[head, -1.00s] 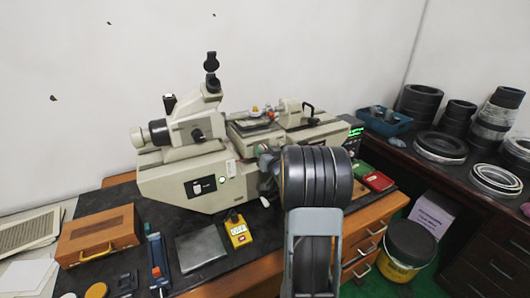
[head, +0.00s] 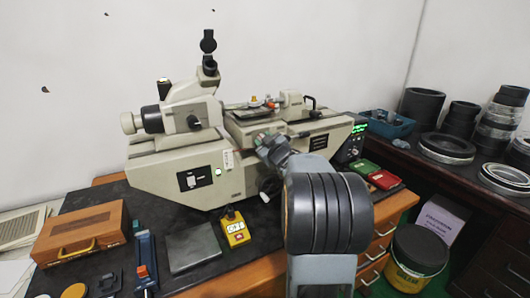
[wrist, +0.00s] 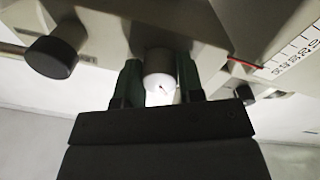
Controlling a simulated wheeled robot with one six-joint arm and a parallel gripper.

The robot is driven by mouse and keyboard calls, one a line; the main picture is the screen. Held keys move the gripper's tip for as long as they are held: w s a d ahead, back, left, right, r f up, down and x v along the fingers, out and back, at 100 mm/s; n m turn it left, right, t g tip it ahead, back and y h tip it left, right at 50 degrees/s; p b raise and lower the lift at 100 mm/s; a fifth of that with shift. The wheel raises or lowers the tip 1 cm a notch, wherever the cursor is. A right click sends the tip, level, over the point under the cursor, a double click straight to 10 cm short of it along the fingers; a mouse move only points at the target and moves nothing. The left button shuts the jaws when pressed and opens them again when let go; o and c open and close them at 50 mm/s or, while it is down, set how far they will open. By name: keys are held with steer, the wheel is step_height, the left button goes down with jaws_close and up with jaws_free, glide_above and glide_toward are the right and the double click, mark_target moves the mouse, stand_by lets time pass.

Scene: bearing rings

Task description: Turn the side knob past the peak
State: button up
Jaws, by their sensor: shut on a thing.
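The measuring machine (head: 205,165) stands on the dark-topped desk, with its long pale body and eyepiece tube. My gripper (head: 262,140) is at its front face, and my own arm hides part of that area. The knob's end is bright and has a small dark mark. Whether it has turned cannot be told. In the head view I cannot make out this knob.
A black round knob (wrist: 52,54) sits left of my gripper in the wrist view. A scale (wrist: 296,55) with a red pointer (wrist: 244,63) is at right. A yellow box (head: 234,228), a grey plate (head: 192,248) and a wooden case (head: 82,235) lie on the desk.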

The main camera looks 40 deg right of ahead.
steer(key=n+b, duration=0.1)
steer(key=n, duration=0.1)
steer(key=n+b, duration=0.3)
steer(key=b, duration=0.1)
steer(key=shift+f+n, duration=0.25)
steer(key=shift+n, duration=0.15)
steer(key=n+b, duration=0.1)
steer(key=n, duration=0.1)
steer(key=n+b, duration=0.2)
steer(key=n, duration=0.1)
steer(key=shift+d+r, duration=0.1)
steer(key=shift+r, duration=0.1)
steer(key=shift+n+b, duration=0.35)
steer(key=shift+n, duration=0.05)
steer(key=o, duration=0.9)
steer(key=shift+o, duration=0.2)
steer(key=shift+s, duration=0.1)
steer(key=s+a, duration=0.2)
steer(key=s, duration=1.1)
steer(key=shift+s+f, duration=0.2)
steer(key=shift+s, duration=0.05)
steer(key=shift+d, duration=0.1)
